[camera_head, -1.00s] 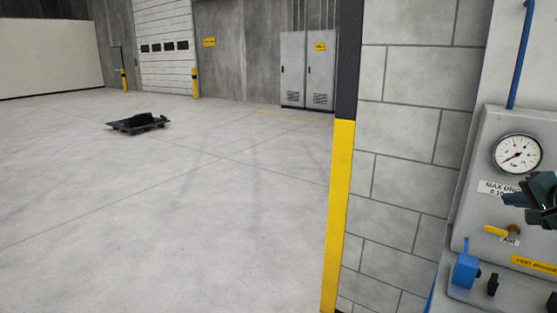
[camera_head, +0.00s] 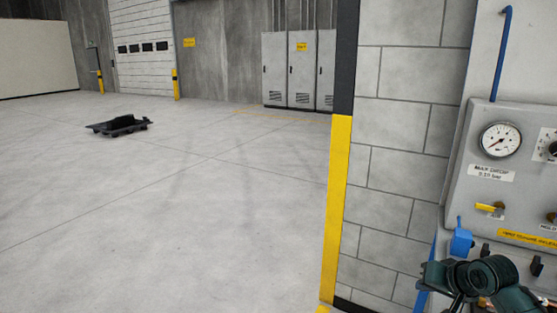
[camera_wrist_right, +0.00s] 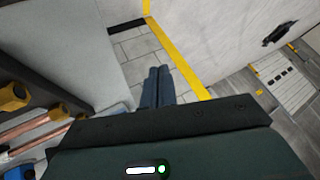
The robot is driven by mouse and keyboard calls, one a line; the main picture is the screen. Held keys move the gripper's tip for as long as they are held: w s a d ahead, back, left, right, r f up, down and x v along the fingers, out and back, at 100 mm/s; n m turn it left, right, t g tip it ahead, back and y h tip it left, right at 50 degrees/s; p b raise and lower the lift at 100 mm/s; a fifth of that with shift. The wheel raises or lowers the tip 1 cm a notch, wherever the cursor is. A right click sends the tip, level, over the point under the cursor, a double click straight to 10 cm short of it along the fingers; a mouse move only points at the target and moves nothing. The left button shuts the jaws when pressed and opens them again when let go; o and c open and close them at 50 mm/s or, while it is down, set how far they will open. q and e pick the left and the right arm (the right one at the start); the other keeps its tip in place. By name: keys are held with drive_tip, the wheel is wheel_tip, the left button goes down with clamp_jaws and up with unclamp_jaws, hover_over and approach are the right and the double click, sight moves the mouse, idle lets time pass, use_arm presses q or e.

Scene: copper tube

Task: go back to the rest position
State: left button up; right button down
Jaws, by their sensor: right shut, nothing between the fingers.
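My right gripper (camera_head: 438,277) and its dark green arm show at the lower right in the head view, in front of the lower part of the grey gauge panel (camera_head: 520,188). In the right wrist view, the two fingers of the right gripper (camera_wrist_right: 157,88) lie side by side, shut, with nothing between them. The tiled wall and floor lie beyond them. My left gripper is in neither view.
A yellow and black corner post (camera_head: 340,200) edges the block wall left of the panel. Copper tubes (camera_wrist_right: 40,134) lie at the wrist view's left. A dark pallet (camera_head: 118,126) stands on open floor.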

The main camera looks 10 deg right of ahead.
drive_tip(key=s+a+f+n+g, duration=0.3)
drive_tip(key=s+a+f+n, duration=0.2)
drive_tip(key=s+a+f, duration=0.6)
drive_tip(key=s+a+r+n+g, duration=0.1)
drive_tip(key=s+a, duration=0.4)
drive_tip(key=s, duration=0.3)
drive_tip(key=s+a+r+n+g, duration=0.1)
drive_tip(key=s+a+n, duration=0.1)
drive_tip(key=s+a, duration=0.5)
drive_tip(key=w+a+f+t+y, duration=0.2)
drive_tip(key=w+a+f+t, duration=0.2)
drive_tip(key=f+t, duration=0.2)
wheel_tip(320, 180, down, 3)
drive_tip(key=shift+w+a+r+n+t, duration=0.1)
drive_tip(key=shift+w+a+n+t, duration=0.05)
drive_tip(key=shift+n+t, duration=0.2)
